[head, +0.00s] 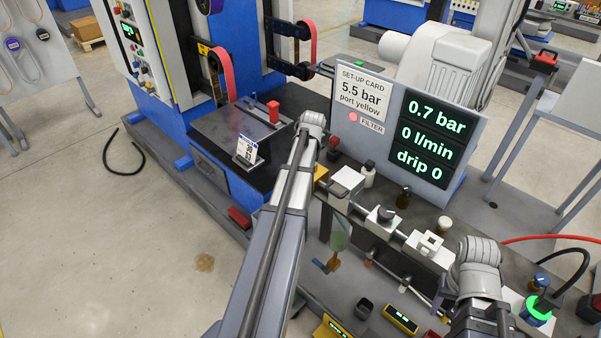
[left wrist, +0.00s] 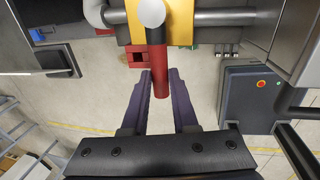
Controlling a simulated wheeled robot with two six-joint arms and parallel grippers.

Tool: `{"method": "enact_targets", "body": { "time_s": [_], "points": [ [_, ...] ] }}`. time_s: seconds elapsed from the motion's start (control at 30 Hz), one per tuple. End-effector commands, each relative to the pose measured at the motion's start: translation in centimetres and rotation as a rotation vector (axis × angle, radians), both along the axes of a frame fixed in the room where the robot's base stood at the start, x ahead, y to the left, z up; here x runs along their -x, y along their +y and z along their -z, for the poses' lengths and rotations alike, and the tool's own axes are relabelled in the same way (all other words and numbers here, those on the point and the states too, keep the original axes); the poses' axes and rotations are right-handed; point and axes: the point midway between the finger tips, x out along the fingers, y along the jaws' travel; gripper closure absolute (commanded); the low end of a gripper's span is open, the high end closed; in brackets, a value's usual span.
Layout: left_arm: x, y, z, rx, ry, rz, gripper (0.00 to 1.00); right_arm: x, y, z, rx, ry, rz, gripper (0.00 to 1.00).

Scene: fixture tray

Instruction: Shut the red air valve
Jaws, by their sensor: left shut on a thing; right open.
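The red air valve lever (left wrist: 160,88) shows in the left wrist view, pointing down the picture, crosswise to the grey pipe (left wrist: 224,17). A pale round cap sits at its upper end, in front of a yellow block (left wrist: 180,30). My left gripper (left wrist: 160,76) is shut on the lever, with one dark finger on each side. In the head view my left arm reaches the back of the bench and hides most of the valve. My right gripper (head: 479,284) is open above the bench's right part; its fingertips are hard to make out.
A display panel (head: 392,98) reads 0.7 bar, 0 l/min and drip 0; its card says 5.5 bar, port yellow. Grey units (head: 427,246) stand along the bench between my arms. A green-lit ring (head: 537,312) and a red hose (head: 550,238) are at the right.

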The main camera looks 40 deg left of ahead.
Motion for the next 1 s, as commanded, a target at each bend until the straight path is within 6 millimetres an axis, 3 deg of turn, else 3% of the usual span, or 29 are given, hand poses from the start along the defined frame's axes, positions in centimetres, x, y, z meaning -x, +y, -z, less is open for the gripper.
{"method": "enact_targets", "body": {
  "time_s": [0.17,0.2,0.47,0.77,1.0],
  "points": [
    [0.0,-0.1,0.0,0.003,0.001,0.0,1.0,0.0,0.0,0.0,0.0,0.0,0.0,0.5],
    [0.0,-0.1,0.0,0.003,0.001,0.0,0.72,0.0,0.0,0.0,0.0,0.0,0.0,0.5],
    [0.0,-0.1,0.0,0.002,0.001,0.001,0.43,0.0,0.0,0.0,0.0,0.0,0.0,0.5],
    [0.0,-0.1,-0.1,0.001,0.0,0.001,0.43,0.0,0.0,-0.1,0.0,0.0,0.0,0.5],
    [0.0,-0.3,-1.6,0.001,0.0,0.001,0.43,0.0,0.0,-1.6,0.0,0.0,0.0,0.5]
  ]
}}
